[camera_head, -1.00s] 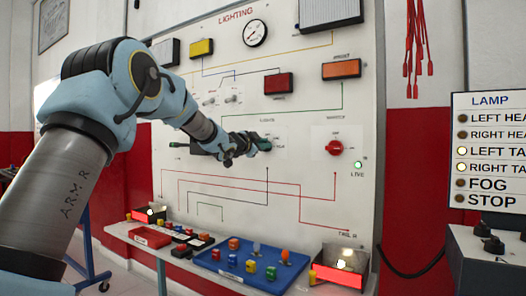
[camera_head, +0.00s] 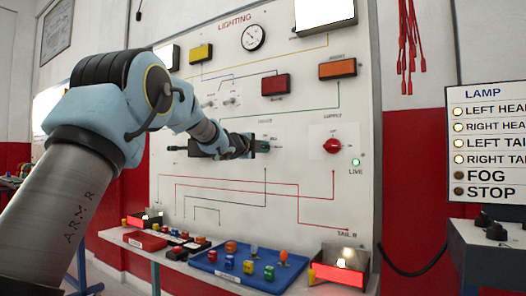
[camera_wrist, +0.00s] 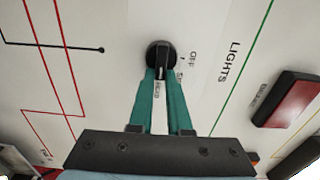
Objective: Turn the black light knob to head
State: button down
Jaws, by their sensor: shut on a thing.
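The black light knob (camera_wrist: 160,55) is on the white board in the wrist view, beside the printed word LIGHTS. The teal fingers of my gripper (camera_wrist: 161,74) are shut on its grip, one on each side. The OFF label lies to the right of the knob. In the head view my gripper (camera_head: 262,146) is at the middle of the board and mostly hides the knob.
The lamp panel (camera_head: 488,143) shows both HEAD and both TAIL lamps lit, FOG and STOP dark. A red supply knob (camera_head: 332,146) sits right of my gripper. A blue tray (camera_head: 205,262) with coloured pieces stands on the shelf below.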

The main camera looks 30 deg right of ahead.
jog(key=shift+f, duration=0.1)
dwell(0.5)
jog(key=c, duration=0.9)
grip_release()
jog(key=shift+o, duration=0.2)
jog(key=shift+s+a, duration=0.1)
jog(key=b+v, duration=0.2)
jog(key=v, duration=0.8)
jog(key=shift+a, duration=0.25)
jog(key=shift+s, duration=0.1)
